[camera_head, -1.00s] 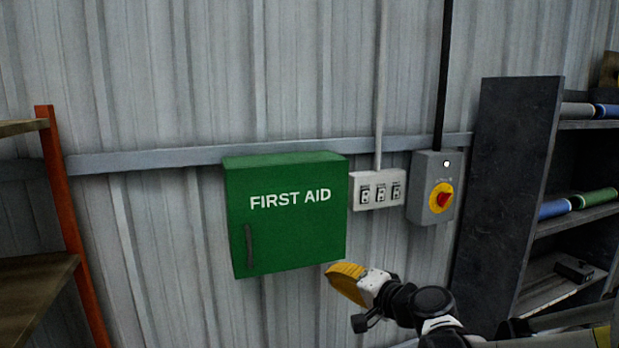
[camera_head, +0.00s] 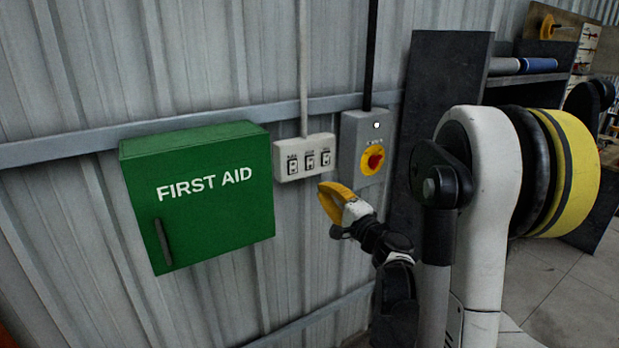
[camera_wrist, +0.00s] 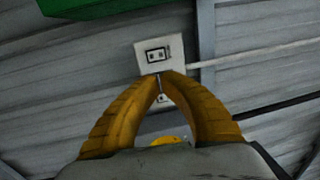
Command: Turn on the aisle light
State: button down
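A white switch panel (camera_head: 304,157) with three rocker switches is on the corrugated wall; its small labels are unreadable. The left switch (camera_head: 292,164), middle switch (camera_head: 310,161) and right switch (camera_head: 326,158) stand in a row. My gripper (camera_head: 322,190) has yellow fingers and appears just below the panel's right part in the head view. In the wrist view, the fingertips of my gripper (camera_wrist: 160,74) meet, with nothing held. They overlap the panel (camera_wrist: 175,48); one switch (camera_wrist: 157,55) shows beyond them. I cannot tell whether they touch the panel.
A green first aid box (camera_head: 197,195) is left of the panel. A grey isolator box (camera_head: 352,135) with a red knob (camera_head: 375,160) on a yellow plate is close on the right. A dark shelf unit (camera_head: 440,75) stands farther right, partly behind my arm.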

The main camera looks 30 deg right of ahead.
aim_at(296, 165)
jog(key=w, duration=0.4)
jog(key=w+r, duration=0.1)
jog(key=w, duration=0.3)
jog(key=w+b, duration=0.1)
jog(key=w, duration=0.4)
jog(key=shift+a+r, duration=0.2)
jog(key=shift+r, duration=0.05)
jog(key=shift+w+r, duration=0.1)
jog(key=shift+w, duration=0.1)
